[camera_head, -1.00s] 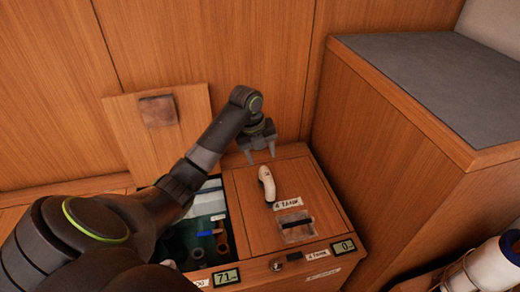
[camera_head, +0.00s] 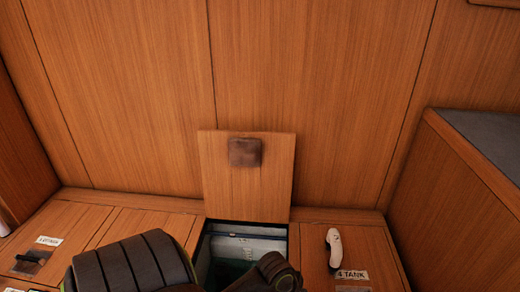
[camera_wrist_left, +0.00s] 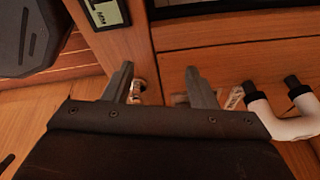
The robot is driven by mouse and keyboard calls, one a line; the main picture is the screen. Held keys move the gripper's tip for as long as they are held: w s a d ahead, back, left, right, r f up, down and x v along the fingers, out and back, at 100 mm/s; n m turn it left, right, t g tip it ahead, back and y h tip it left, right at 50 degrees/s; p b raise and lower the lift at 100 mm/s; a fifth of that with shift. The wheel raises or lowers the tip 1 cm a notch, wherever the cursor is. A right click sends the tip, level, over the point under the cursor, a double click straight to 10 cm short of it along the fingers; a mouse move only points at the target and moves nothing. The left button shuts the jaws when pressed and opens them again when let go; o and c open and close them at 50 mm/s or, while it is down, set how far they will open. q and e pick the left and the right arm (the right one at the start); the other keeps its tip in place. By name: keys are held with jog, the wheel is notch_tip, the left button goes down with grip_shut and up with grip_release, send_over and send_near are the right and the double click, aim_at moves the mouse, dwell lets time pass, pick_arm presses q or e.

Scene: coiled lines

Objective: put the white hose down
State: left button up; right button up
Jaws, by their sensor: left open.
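A white curved piece (camera_head: 334,250) lies on the closed wooden lid marked "4 TANK" (camera_head: 370,245) in the head view. I cannot tell whether it is the white hose or only an end of it. In the left wrist view a bent white tube with black ends (camera_wrist_left: 291,122) shows at the right edge; I cannot tell if it is the same thing. My left gripper (camera_wrist_left: 158,72) is open in the wrist view, its fingers apart with nothing held between them. Its tips are hidden in the head view, where only dark arm links show. My right gripper is out of view.
A wooden hatch lid (camera_head: 246,190) with a brown pad stands raised against the wall, behind an open compartment (camera_head: 245,245). Another closed lid with a label (camera_head: 60,235) lies at the left. A tall wooden cabinet (camera_head: 460,185) with a grey top stands at the right.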

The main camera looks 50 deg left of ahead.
pick_arm(q)
jog(key=s+n, duration=0.1)
jog(key=s, duration=0.1)
jog(key=s+d+n, duration=0.1)
jog(key=s+n, duration=0.2)
jog(key=s, duration=0.1)
jog(key=shift+d+n+t, duration=0.25)
jog(key=shift+n+t, duration=0.05)
jog(key=s+r+n+t, duration=0.1)
jog(key=s+r+n, duration=0.1)
jog(key=s+n, duration=0.5)
jog(key=shift+d+r+n+y, duration=0.25)
jog(key=shift+n+y, duration=0.05)
jog(key=shift+y, duration=0.1)
jog(key=shift+s, duration=0.1)
